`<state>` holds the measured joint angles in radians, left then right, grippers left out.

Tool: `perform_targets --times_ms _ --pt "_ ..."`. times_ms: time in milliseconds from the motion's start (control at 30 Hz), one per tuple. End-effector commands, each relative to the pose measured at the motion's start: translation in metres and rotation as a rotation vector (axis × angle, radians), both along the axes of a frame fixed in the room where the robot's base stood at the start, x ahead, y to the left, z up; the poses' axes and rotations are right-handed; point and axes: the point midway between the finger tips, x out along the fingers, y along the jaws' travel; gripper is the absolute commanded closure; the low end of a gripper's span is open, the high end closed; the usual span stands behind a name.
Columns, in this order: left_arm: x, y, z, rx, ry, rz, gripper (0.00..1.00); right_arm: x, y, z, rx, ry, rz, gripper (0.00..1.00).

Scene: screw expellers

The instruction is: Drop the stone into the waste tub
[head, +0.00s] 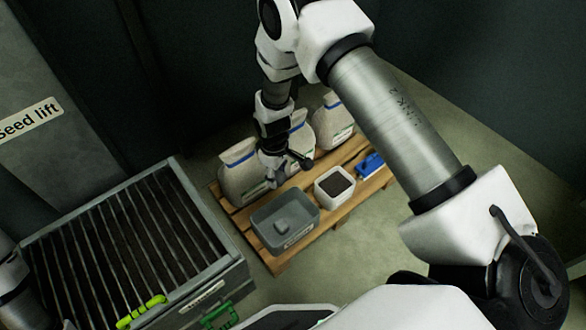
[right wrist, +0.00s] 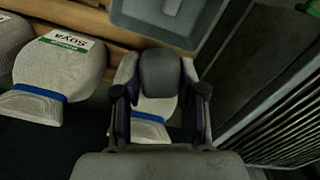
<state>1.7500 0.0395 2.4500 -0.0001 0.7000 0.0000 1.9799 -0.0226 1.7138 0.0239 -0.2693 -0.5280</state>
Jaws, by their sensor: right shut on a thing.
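My right gripper (head: 277,178) is in the head view, above the pallet at the back edge of a grey open tub (head: 263,243). Its label is too small to read. In the right wrist view its fingers are shut on a dark grey rounded stone (right wrist: 158,74). The tub (right wrist: 140,20) also shows at the top there, ahead of the stone and apart from it. A lighter grey lump (head: 282,226) lies inside the tub. In the head view the stone is hard to make out at the fingertips. My left gripper is out of view.
Several white sacks with blue bands (head: 238,172) stand behind the tub. A white pot with dark contents (head: 335,198) and a blue object (head: 370,164) are to its right on the wooden pallet (head: 272,264). A grated machine (head: 180,295) stands to the left.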

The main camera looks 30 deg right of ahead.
Motion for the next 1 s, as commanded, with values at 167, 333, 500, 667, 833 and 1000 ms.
perform_targets --times_ms 167,333,500,667,833,1000 --pt "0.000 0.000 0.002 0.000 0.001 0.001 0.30 -0.015 -0.011 -0.050 0.003 -0.001 0.129 0.98" --pt "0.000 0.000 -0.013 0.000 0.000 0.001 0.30 -0.016 -0.012 -0.068 0.003 -0.003 0.142 0.98" --pt "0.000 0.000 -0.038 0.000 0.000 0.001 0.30 -0.016 -0.012 -0.094 0.003 -0.003 0.140 0.98" --pt "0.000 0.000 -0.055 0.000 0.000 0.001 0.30 -0.016 -0.011 -0.112 0.003 -0.003 0.139 0.98" --pt "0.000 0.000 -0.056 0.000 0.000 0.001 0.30 -0.016 -0.011 -0.112 0.003 -0.003 0.139 0.98" --pt "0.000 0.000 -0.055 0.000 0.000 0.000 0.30 -0.016 -0.011 -0.111 0.003 -0.003 0.138 0.48"
